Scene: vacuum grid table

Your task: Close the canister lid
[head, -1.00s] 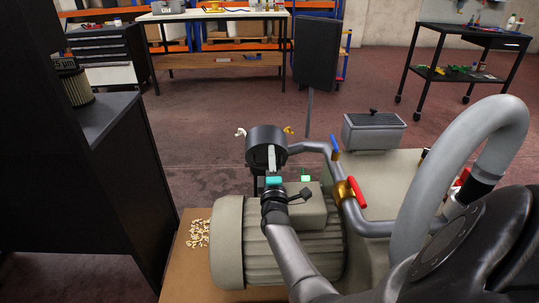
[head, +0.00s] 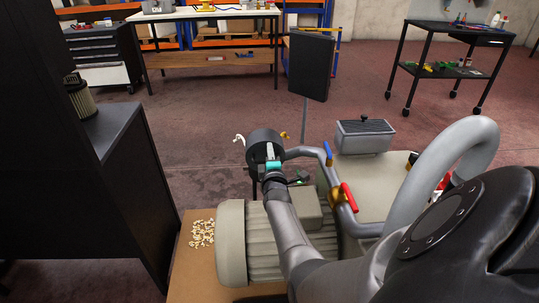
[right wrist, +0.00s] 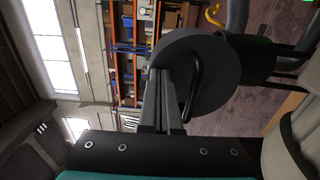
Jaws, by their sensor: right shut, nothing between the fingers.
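The dark canister (head: 258,137) stands behind the motor in the head view, with its round lid towards my gripper. In the right wrist view the lid (right wrist: 215,75) is a dark disc with a bent wire-like handle (right wrist: 193,85). My right gripper (head: 270,151) is in front of the canister; its closed fingers (right wrist: 160,72) overlap the lid's edge beside the handle. Nothing is between the fingers, and I cannot tell whether they touch the lid. A white wing clamp (head: 239,139) and a gold one (head: 285,135) flank the canister. My left gripper is not in view.
A grey pipe with a blue-handled valve (head: 328,153) and a red-handled valve (head: 348,197) runs right of the canister. The ribbed motor (head: 231,245) is below my arm. A black cabinet (head: 112,190) carrying a filter (head: 80,98) stands left.

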